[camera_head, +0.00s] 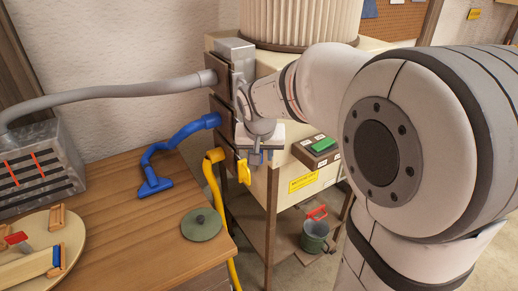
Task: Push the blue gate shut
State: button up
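My gripper (258,150) is at the front corner of the cream cabinet, beside the hose ports. Small blue patches (268,154) show at its fingertips; they may be the blue gate, mostly hidden behind the gripper. I cannot tell whether the gripper touches it, or how far the gate stands out. The blue hose (180,135) runs from the wooden table to the middle port, left of my gripper. A yellow gate (243,172) stands out just below and left of the gripper. A grey gate (235,52) stands out above. The gripper's finger opening is too small to make out.
A grey hose (110,91) runs to the top port and a yellow hose (213,185) to the lower one. A switch box (318,148) with a green button sits right of my gripper. A green lid (201,224) lies on the table (130,240). A bucket (314,238) stands below.

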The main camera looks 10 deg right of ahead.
jog(key=shift+c, duration=0.4)
grip_shut()
